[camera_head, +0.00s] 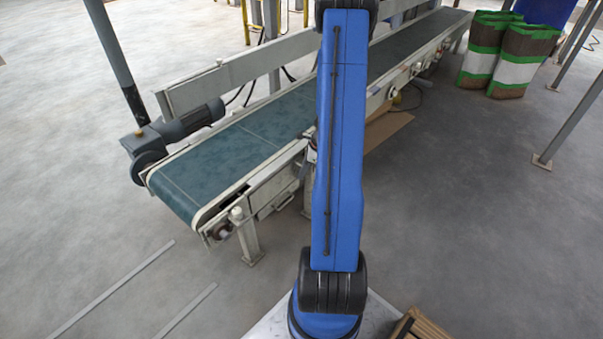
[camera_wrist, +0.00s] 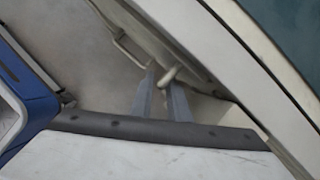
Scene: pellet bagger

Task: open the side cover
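The side cover (camera_head: 277,192) is a pale panel on the near side of the conveyor frame, below the belt. It looks closed. A thin pale handle sits low on it, and in the wrist view a pale looped handle (camera_wrist: 124,47) shows on the frame side. In the wrist view my gripper (camera_wrist: 163,78) has two grey fingers standing apart. A short pale rounded piece (camera_wrist: 169,75) shows between the fingertips; I cannot tell whether they touch it.
The conveyor (camera_head: 250,140) runs from front left to back right, with a motor (camera_head: 180,125) at its near end and a support leg (camera_head: 246,238) below. Filled bags (camera_head: 517,60) stand at back right. The floor on the right is mostly clear.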

